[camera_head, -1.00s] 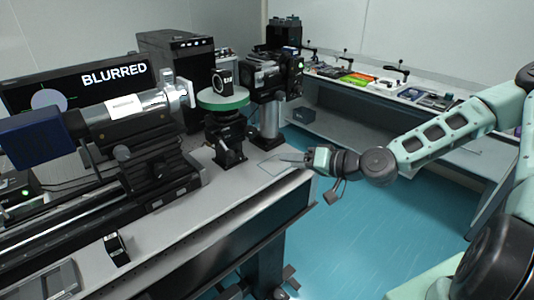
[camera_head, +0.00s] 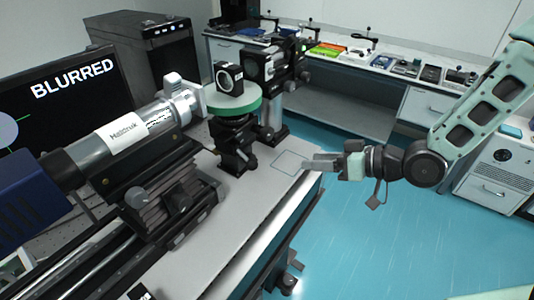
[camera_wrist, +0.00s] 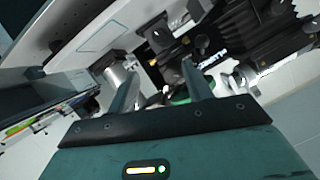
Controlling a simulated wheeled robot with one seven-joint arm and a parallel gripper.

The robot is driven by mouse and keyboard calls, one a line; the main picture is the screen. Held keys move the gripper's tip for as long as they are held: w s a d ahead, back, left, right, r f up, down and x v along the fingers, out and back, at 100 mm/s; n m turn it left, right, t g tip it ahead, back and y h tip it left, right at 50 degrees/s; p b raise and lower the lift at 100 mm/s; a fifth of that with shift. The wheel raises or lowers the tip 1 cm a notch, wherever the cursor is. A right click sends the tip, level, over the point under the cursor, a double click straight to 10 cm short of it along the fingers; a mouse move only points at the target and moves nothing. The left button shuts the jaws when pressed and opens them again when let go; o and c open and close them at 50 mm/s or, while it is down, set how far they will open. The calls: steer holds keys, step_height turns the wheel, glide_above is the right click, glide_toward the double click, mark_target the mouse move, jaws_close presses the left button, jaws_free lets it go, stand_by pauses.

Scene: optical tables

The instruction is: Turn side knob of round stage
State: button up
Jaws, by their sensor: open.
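The round stage (camera_head: 235,106) has a pale top and a green rim, and carries a black square optic mount (camera_head: 228,76). It stands on a black post assembly (camera_head: 236,148) on the optical table. I cannot clearly pick out its side knob. My gripper (camera_head: 310,163) is to the right of the stage, over the table's right edge, apart from the stage and empty. In the wrist view both fingers of my gripper (camera_wrist: 163,82) stand apart. Part of the green stage rim (camera_wrist: 181,96) shows beyond and between them.
A silver cylinder instrument (camera_head: 115,140) on black rails fills the left of the table. A monitor (camera_head: 75,90) reads BLURRED. A black camera unit (camera_head: 258,66) stands just behind the stage. The table (camera_head: 255,187) is bare between stage and gripper. A side bench (camera_head: 400,92) runs behind.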

steer(key=p+x, duration=0.3)
steer(key=x, duration=1.4)
steer(key=shift+f, duration=0.15)
steer(key=c, duration=1)
steer(key=shift+o, duration=0.2)
steer(key=shift+f, duration=0.1)
